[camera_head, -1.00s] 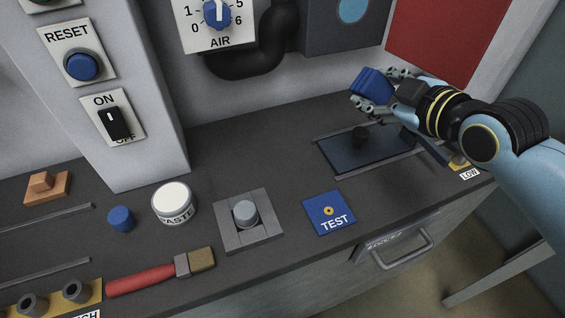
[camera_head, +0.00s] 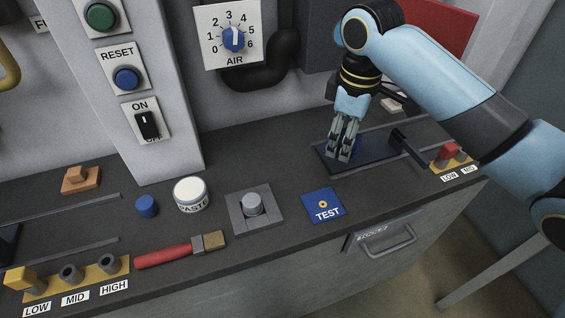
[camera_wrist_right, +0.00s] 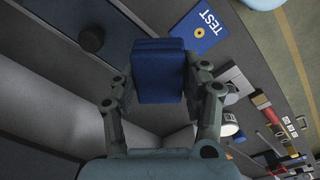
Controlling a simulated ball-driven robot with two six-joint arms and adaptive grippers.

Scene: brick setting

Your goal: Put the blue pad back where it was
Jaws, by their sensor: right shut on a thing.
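The blue pad (camera_wrist_right: 160,71) is a thick dark-blue block between the two fingers of my right gripper (camera_wrist_right: 163,88) in the right wrist view. The gripper is shut on it. In the head view my right gripper (camera_head: 341,153) points down at the near left part of a dark blue sliding plate (camera_head: 372,163); the pad is not clearly visible there. A dark round knob (camera_wrist_right: 91,38) on that plate shows in the wrist view, beside the pad and apart from it. My left gripper is not in view.
A blue TEST plate (camera_head: 323,207), a grey button block (camera_head: 252,204), a paste jar (camera_head: 191,194), a small blue cylinder (camera_head: 147,206) and a red-handled brush (camera_head: 178,250) lie along the bench. A red-topped selector (camera_head: 449,152) stands right of the sliding plate.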

